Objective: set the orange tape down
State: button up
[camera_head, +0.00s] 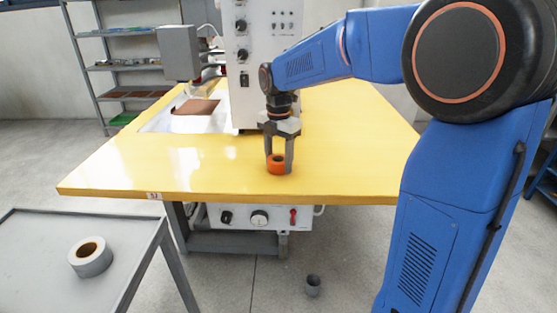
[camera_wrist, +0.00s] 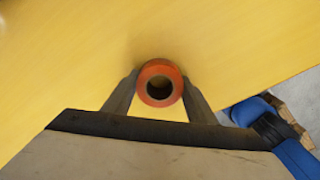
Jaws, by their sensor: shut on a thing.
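The orange tape (camera_head: 276,168) is a small roll held between the fingers of my gripper (camera_head: 279,160), over the front part of the yellow table (camera_head: 180,165). In the wrist view the tape (camera_wrist: 144,86) sits between both fingertips of my gripper (camera_wrist: 160,88), its hole facing the camera. The fingers touch it on both sides. The roll is at or just above the tabletop; I cannot tell whether it touches.
A white welding machine (camera_head: 262,40) stands on the table behind my gripper. A grey side table (camera_head: 40,260) at left bears a grey tape roll (camera_head: 90,257). A small dark cup-like thing (camera_head: 313,285) is on the floor. The tabletop left and right of the gripper is clear.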

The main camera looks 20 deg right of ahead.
jog(key=o, duration=1.1)
notch_tip(320, 180, up, 12)
jog(key=s+d+f+m+t, duration=0.1)
jog(key=s+f+m, duration=0.3)
jog(key=s+m, duration=0.4)
jog(key=s+d+f+m+t, duration=0.2)
jog(key=s+d+f+m, duration=0.2)
jog(key=s+m, duration=0.4)
jog(key=s+d+f+m+t, duration=0.1)
jog(key=s+d+f+m, duration=0.2)
jog(key=s, duration=1.2)
notch_tip(320, 180, down, 3)
jog(key=m, duration=0.5)
jog(key=shift+s+r+m+t, duration=0.15)
jog(key=shift+m+t, duration=0.25)
